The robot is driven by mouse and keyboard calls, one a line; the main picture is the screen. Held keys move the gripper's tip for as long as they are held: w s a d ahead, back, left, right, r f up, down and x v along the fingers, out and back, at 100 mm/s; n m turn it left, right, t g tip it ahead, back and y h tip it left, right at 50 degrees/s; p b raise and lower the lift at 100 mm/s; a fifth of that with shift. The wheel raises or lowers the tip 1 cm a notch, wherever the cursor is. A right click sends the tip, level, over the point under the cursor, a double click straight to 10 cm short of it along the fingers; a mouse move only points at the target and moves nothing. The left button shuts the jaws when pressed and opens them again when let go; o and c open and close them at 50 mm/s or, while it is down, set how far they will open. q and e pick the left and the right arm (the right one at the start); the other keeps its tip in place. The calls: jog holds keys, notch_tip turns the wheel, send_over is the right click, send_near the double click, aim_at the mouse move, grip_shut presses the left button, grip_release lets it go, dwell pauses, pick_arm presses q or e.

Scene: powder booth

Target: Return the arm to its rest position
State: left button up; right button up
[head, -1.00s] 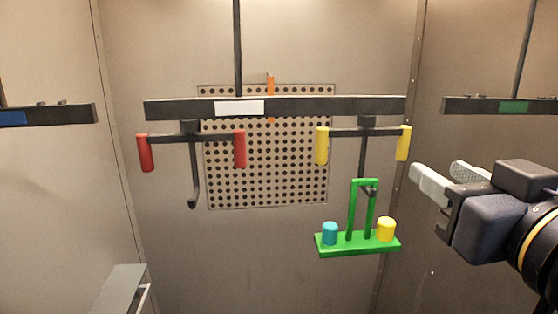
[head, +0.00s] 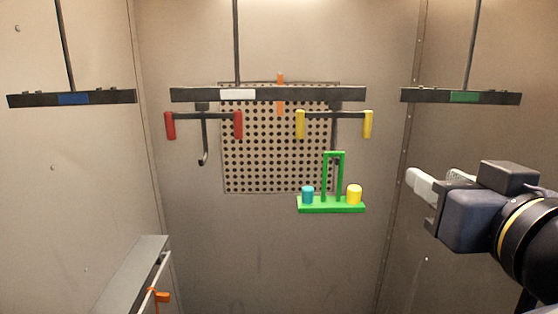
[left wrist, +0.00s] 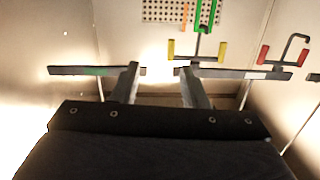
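My left gripper (head: 434,176) shows at the right of the head view, in front of the right wall. In the left wrist view its two fingers (left wrist: 158,70) stand apart with nothing between them, so it is open and empty. A green carrier (head: 331,205) with a teal cylinder (head: 307,194) and a yellow cylinder (head: 354,194) hangs level below the yellow-handled hook (head: 334,116). It is well apart from the gripper. The left wrist view shows the scene upside down, with part of the green carrier (left wrist: 206,15) at the top. My right gripper is in no view.
A white-labelled bar (head: 300,95) carries the yellow-handled hook and an empty red-handled hook (head: 203,130). A blue-labelled bar (head: 110,97) hangs left, a green-labelled bar (head: 420,96) right. A perforated panel (head: 270,165) is behind. A grey ledge (head: 130,275) stands lower left.

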pick_arm(q)
jog(key=w+a+f+m+g+y, duration=0.1)
jog(key=w+a+f+g, duration=0.1)
jog(key=w+a+f, duration=0.35)
jog(key=w+a+f+g, duration=0.2)
jog(key=w+a, duration=0.1)
jog(key=a, duration=0.5)
jog(key=a+f+g, duration=0.2)
jog(key=a+f, duration=0.3)
jog(key=a, duration=0.3)
jog(key=a+f+g, duration=0.3)
jog(key=a+f, duration=0.2)
jog(key=a, duration=0.3)
jog(key=s+a+f+g+h, duration=0.3)
jog(key=s+a+f, duration=0.7)
jog(key=f, duration=0.1)
jog(key=s+f+n+h, duration=0.2)
jog(key=s+f, duration=0.5)
jog(key=s, duration=0.2)
jog(key=shift+d+f+n+t+h, duration=0.2)
jog(key=shift+f+n+t+h, duration=0.1)
jog(key=shift+f+n, duration=0.1)
